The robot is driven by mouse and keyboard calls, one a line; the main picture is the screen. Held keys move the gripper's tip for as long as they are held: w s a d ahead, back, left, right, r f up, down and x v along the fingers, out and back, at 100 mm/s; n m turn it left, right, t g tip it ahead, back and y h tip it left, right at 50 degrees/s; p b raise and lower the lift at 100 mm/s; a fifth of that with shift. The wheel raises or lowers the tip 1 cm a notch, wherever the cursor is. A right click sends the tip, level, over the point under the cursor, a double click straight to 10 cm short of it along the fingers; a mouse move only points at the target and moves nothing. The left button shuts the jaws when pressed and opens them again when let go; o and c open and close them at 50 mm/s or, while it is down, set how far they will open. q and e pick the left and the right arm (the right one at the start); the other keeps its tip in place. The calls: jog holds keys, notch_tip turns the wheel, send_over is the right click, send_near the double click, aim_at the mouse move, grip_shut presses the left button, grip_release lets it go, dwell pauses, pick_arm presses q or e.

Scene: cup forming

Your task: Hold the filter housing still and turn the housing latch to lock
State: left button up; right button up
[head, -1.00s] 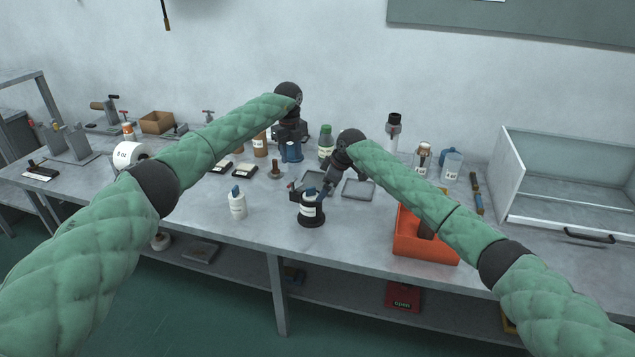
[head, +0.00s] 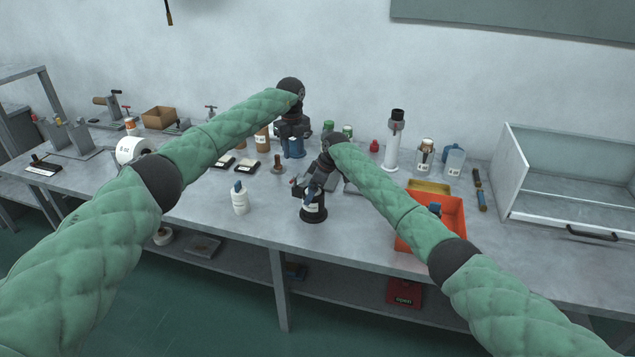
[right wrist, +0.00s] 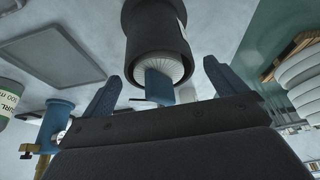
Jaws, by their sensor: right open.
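The filter housing (head: 313,210), as I take it, is a dark upright body with a white label on a round black base near the table's front edge. My right gripper (head: 309,187) is at its top and partly hides it. In the right wrist view the black housing (right wrist: 155,30) surrounds a pale ribbed part. A blue tab (right wrist: 159,86), which looks like the latch, lies between the spread fingers of my right gripper (right wrist: 160,90), with gaps on both sides. My left gripper (head: 292,145) is farther back, away from the housing; its fingertips are unclear.
A white bottle (head: 240,199) stands left of the housing. An orange bin (head: 456,212) is to the right, partly behind my right arm. A white cylinder with a black top (head: 393,145) and several bottles stand behind. Bare table lies between the bottle and the housing.

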jog(key=shift+x, duration=1.1)
jog(key=shift+c, duration=0.5)
jog(key=c, duration=1.3)
